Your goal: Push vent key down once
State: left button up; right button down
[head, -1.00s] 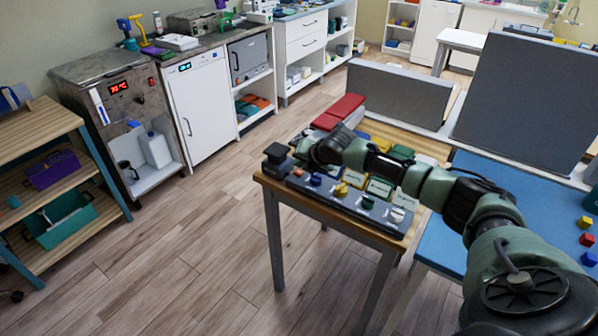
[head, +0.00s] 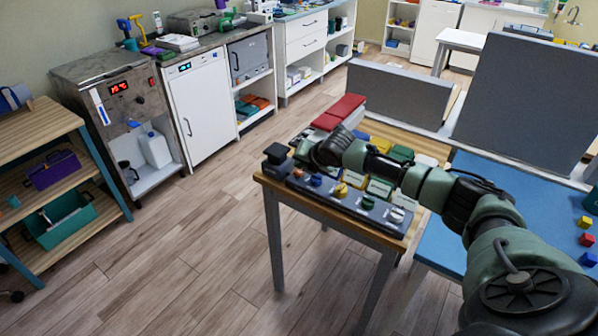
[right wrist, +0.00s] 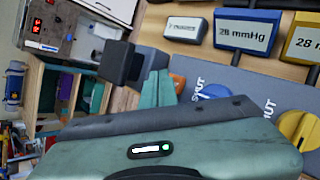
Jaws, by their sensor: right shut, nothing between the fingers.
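A dark block with a raised cap (head: 275,153) stands at the left corner of the wooden table. It also shows in the right wrist view (right wrist: 133,64). No vent label is readable, so I cannot confirm that it is the vent key. My right gripper (head: 296,153) is shut and empty, just right of this block and above the grey valve panel (head: 345,197). In the right wrist view my gripper's green body fills the bottom and hides part of the panel. Contact with the block cannot be told. My left gripper is not in view.
The panel carries a blue knob (head: 316,179), a yellow knob (head: 341,189) and other coloured knobs. Display boxes reading 28 mmHg (right wrist: 245,33) stand behind them. Red pads (head: 338,111) lie at the table's back. A blue couch (head: 500,190) stands at right.

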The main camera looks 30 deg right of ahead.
aim_at(301, 173)
jog(key=shift+f, duration=0.25)
jog(key=shift+f, duration=0.55)
dwell(0.9)
jog(key=shift+r+p, duration=0.85)
jog(key=shift+r, duration=0.15)
notch_tip(301, 173, up, 5)
jog(key=p, duration=0.5)
dwell(0.8)
